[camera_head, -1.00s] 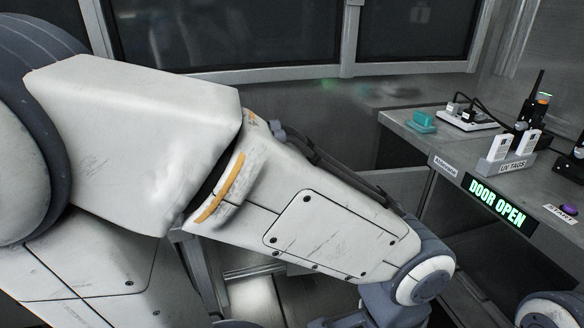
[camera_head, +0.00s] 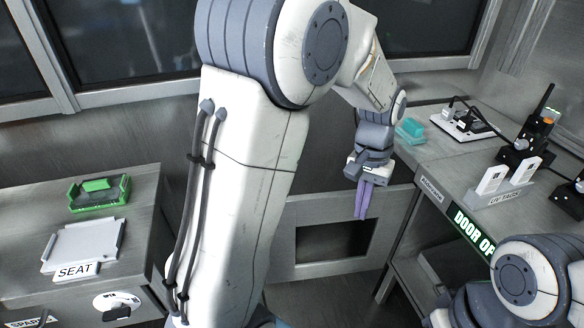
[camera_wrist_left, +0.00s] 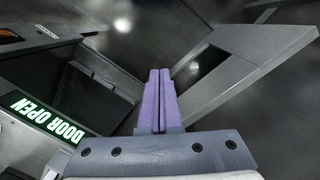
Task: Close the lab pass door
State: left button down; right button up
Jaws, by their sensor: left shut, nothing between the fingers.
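The lab pass door (camera_head: 325,209) appears to be the grey panel with a dark rectangular opening, low between the two counters. In the left wrist view the door (camera_wrist_left: 262,58) runs from the upper right down toward my fingers, at an angle to the counter. A lit green sign (camera_head: 472,234) on the right counter's front is partly hidden by my right arm; in the left wrist view the sign (camera_wrist_left: 45,120) reads DOOR OPEN. My left gripper (camera_head: 361,216) is shut and empty, purple fingers pointing down in front of the door; contact cannot be told. My right gripper is not in view.
The right counter (camera_head: 430,166) holds a teal block (camera_head: 411,130), a power strip (camera_head: 464,124), a tag holder (camera_head: 503,190) and black devices. The left counter (camera_head: 150,205) holds a green tray (camera_head: 99,192) and a white SEAT plate (camera_head: 84,243).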

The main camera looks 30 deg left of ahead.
pick_arm(q)
jog(key=w+a+n+g+h+p, duration=0.1)
jog(key=w+a+n+p, duration=0.25)
jog(key=a, duration=1.05)
jog(key=w+a+n+p, duration=0.3)
jog(key=a+n+p, duration=0.1)
jog(key=a, duration=0.9)
jog(key=s+d+f, duration=0.3)
jog(key=s+f, duration=0.2)
jog(key=f, duration=0.5)
jog(key=shift+d+f, duration=0.25)
jog(key=shift+d, duration=0.1)
pick_arm(e)
notch_tip(320, 180, up, 10)
jog(key=shift+f, duration=0.15)
pick_arm(q)
jog(key=shift+n, duration=0.25)
pick_arm(e)
jog(key=shift+a, duration=0.1)
